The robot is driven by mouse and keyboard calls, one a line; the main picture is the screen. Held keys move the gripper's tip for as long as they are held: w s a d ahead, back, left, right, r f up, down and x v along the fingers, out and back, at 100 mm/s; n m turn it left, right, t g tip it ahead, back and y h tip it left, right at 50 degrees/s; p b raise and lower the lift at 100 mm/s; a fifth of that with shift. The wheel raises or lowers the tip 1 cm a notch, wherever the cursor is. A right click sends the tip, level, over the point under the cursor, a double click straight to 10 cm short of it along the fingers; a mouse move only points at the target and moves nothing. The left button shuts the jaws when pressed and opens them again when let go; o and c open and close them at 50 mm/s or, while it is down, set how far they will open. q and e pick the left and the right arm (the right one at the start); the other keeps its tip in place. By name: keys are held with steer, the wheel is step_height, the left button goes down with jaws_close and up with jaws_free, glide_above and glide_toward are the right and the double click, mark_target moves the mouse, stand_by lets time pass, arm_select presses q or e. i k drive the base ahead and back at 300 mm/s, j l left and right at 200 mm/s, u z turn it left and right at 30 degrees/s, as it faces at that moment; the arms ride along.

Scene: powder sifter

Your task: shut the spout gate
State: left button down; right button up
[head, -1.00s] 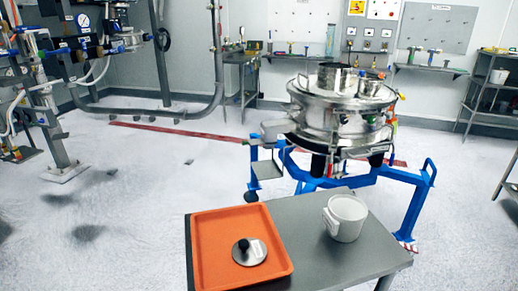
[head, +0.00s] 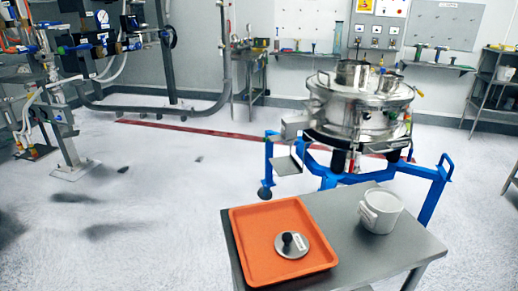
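The steel powder sifter (head: 358,108) stands on a blue wheeled frame (head: 432,186) right of centre. A metal spout (head: 294,128) juts from its left side, above a small grey step or plate (head: 287,165) on the frame. The spout gate is too small to make out, and I cannot tell whether it is open or shut. Neither of my grippers is in view.
A grey table (head: 345,240) stands in front of the sifter. It bears an orange tray (head: 248,262) with a round knobbed lid (head: 292,245), and a white pot (head: 380,211). Pipework (head: 66,120) stands at left. The floor left of the table is clear.

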mark_target(276, 138)
steer(key=k+z, duration=0.15)
steer(key=z, duration=0.25)
steer(key=k+z, duration=0.1)
steer(key=z, duration=0.3)
steer(key=k+l+z, duration=0.1)
steer(key=z, duration=0.3)
steer(key=i+j+z, duration=0.25)
steer(key=j, duration=1.15)
steer(key=j+z, duration=0.3)
steer(key=j, duration=1.1)
